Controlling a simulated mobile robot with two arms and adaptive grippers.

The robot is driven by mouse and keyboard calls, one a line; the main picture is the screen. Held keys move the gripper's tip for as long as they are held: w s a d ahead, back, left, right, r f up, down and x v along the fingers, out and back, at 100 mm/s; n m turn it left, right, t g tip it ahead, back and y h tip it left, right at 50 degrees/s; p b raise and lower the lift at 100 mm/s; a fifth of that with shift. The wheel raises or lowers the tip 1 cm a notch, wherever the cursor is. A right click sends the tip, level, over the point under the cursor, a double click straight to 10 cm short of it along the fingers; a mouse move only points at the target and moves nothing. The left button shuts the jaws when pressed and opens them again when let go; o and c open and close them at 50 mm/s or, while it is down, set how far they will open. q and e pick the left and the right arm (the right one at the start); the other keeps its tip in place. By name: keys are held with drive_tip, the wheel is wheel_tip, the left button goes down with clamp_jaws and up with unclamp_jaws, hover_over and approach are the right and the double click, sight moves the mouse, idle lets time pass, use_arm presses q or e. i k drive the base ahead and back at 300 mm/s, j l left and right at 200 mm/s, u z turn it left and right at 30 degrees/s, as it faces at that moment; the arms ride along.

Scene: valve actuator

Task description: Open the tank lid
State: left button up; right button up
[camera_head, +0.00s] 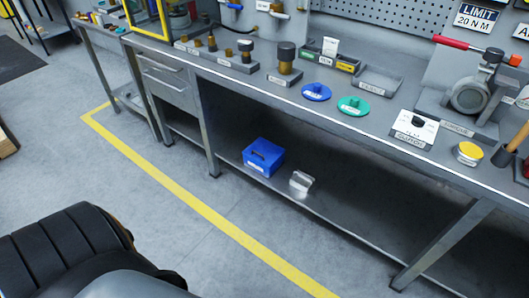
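I cannot make out a thing that is clearly a tank with a lid. A blue round disc with a raised middle (316,92) lies on the grey workbench (235,83). A similar green disc (353,105) lies to its right. Both carry small labels that are too small to read. A round grey metal device (470,94) stands at the right of the bench, with a red-handled tool (450,43) above it. Neither of my grippers shows in the head view.
A blue box (263,157) and a small clear container (301,182) stand on the lower shelf. A white labelled block (415,129) and a yellow-topped round piece (468,153) sit near the bench's front edge. Open floor with a yellow line (205,220) lies before the bench.

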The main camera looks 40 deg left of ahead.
sight(266, 152)
drive_tip(key=u, duration=0.75)
